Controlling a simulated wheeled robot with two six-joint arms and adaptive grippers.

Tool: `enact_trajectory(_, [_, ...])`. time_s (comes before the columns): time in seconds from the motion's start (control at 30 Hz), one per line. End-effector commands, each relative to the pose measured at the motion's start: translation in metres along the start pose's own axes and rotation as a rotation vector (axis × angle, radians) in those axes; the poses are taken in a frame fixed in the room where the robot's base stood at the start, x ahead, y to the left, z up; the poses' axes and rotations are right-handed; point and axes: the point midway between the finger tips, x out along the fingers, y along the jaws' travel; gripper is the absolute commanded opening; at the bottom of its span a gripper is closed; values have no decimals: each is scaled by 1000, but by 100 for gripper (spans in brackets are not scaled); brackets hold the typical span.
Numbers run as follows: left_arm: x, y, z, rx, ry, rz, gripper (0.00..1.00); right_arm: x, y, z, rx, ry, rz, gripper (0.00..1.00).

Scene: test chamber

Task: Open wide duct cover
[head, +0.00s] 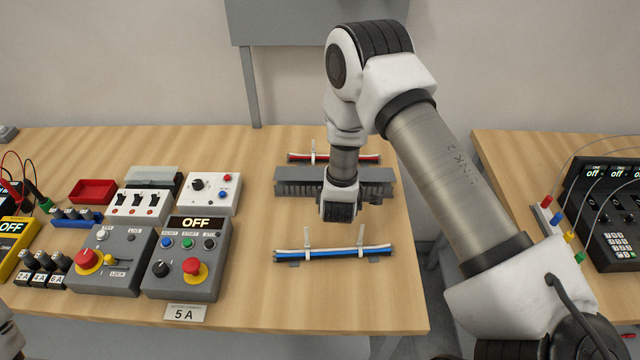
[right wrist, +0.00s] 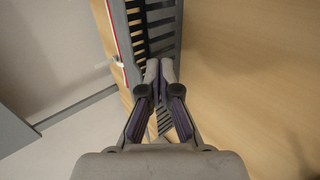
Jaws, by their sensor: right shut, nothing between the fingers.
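The wide duct is a long grey slotted channel (head: 290,181) lying left to right at the back of the wooden table. Its grey top runs along the right part too, and the right arm hides its middle. In the right wrist view the duct's slotted wall (right wrist: 135,35) runs up from the fingers. My right gripper (right wrist: 160,66) is shut and empty, with its fingertips at or just over the duct's slotted side. I cannot tell whether they touch it. My left gripper is not in view.
A red and white cable bundle (head: 360,158) lies behind the duct, and a blue and white bundle (head: 334,253) lies in front. Control boxes (head: 187,285) with knobs and buttons stand on the left. The table's front right is clear.

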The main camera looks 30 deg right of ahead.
Motion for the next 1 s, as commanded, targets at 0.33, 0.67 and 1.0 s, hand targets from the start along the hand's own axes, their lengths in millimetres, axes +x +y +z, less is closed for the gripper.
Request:
enact_trajectory(0.33, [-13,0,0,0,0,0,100,-9,11,0,0,0,0,0])
enact_trajectory(0.67, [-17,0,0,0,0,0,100,-9,17,0,1,0,0,0])
enact_trajectory(1.0, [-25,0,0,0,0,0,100,-8,30,0,2,0,2,0])
